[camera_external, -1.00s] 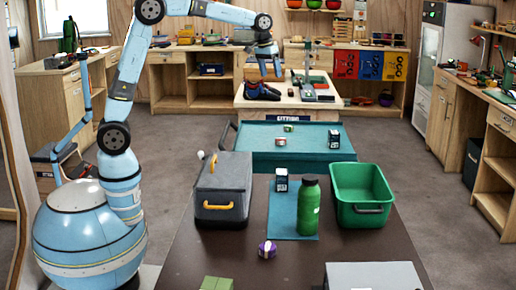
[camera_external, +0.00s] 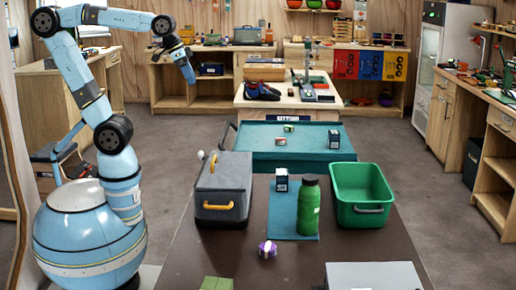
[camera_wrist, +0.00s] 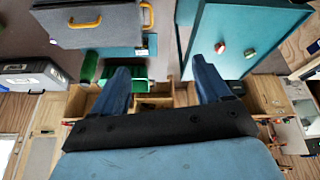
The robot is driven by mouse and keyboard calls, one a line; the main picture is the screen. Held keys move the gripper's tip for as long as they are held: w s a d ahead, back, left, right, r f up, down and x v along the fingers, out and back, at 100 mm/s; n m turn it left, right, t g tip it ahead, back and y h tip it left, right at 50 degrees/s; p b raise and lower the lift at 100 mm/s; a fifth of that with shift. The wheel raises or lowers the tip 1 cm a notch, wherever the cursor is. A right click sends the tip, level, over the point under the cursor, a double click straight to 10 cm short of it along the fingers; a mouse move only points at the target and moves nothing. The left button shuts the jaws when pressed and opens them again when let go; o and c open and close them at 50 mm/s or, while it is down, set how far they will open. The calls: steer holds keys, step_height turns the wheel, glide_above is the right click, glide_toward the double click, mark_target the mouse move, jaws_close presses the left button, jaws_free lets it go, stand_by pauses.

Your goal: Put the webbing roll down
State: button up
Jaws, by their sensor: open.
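My gripper (camera_external: 189,76) is raised high at the left, above the floor, clear of the tables. In the wrist view its two blue fingers (camera_wrist: 161,82) are spread apart with nothing held between them. A small purple and white item (camera_external: 267,249) lies on the dark front table (camera_external: 190,262), far below and to the right of my gripper. Two small items, one reddish (camera_external: 281,141) and one greenish (camera_external: 289,128), sit on the teal-topped table and also show in the wrist view (camera_wrist: 220,47). I cannot tell which of these is the webbing roll.
The dark table holds a grey box (camera_external: 222,185) with a yellow handle, a green bottle (camera_external: 308,207), a black-and-white box (camera_external: 281,180) and a green bin (camera_external: 362,194). A teal-topped table (camera_external: 255,134) stands behind. Open floor (camera_external: 182,135) lies left of it.

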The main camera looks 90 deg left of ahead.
steer(key=s+d+f+m, duration=0.2)
steer(key=s+d+f, duration=0.1)
steer(key=s, duration=0.5)
steer(key=shift+s+f+t, duration=0.15)
steer(key=shift+f+t, duration=0.25)
steer(key=shift+f, duration=0.4)
steer(key=shift+o, duration=0.5)
